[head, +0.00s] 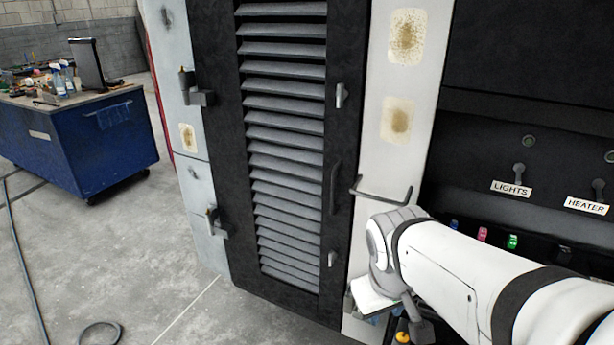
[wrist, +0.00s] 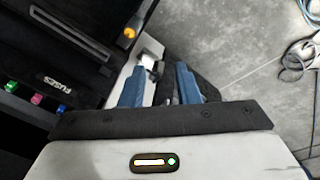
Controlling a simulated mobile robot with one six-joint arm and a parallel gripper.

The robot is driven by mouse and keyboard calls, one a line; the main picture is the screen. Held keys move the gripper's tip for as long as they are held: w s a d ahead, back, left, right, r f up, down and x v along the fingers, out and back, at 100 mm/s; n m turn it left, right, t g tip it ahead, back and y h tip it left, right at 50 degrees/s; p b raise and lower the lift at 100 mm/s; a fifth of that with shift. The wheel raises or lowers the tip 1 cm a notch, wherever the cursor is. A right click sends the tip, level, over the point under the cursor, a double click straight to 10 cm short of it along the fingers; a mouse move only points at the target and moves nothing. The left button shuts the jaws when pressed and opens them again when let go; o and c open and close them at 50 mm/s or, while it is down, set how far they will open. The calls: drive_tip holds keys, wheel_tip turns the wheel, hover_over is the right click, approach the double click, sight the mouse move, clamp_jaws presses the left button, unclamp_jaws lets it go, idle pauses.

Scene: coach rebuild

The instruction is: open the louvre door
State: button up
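The louvre door (head: 285,130) is a tall black-framed panel with grey slats in the middle of the head view, and it looks closed. Hinges (head: 205,97) are on its left side. A dark pull handle (head: 335,187) stands on its right frame, between an upper grey catch (head: 340,95) and a lower one (head: 331,258). My gripper (wrist: 157,78) points downward beside the white post, right of the door's lower part. Its blue fingers are apart in the wrist view. Small grey and black parts show between them; I see no grip on these. My wrist partly hides the fingers in the head view.
A bent grey bar (head: 382,192) sticks out from the white post (head: 398,110) above my wrist. A dark panel with switches (head: 518,170) is at right. A blue workbench (head: 75,145) stands far left. The floor before the door is clear; a hose (head: 25,260) lies left.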

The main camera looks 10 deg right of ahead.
drive_tip(key=w+d+f+n+t+h+b, duration=0.1)
drive_tip(key=w+d+f+n+h+b, duration=0.1)
drive_tip(key=w+d+n+h+b, duration=0.35)
drive_tip(key=n+t+b, duration=0.8)
drive_tip(key=n+t, duration=0.5)
drive_tip(key=n, duration=1.1)
approach(333, 192)
drive_tip(key=x, duration=1.1)
clamp_jaws()
drive_tip(key=shift+a, duration=0.1)
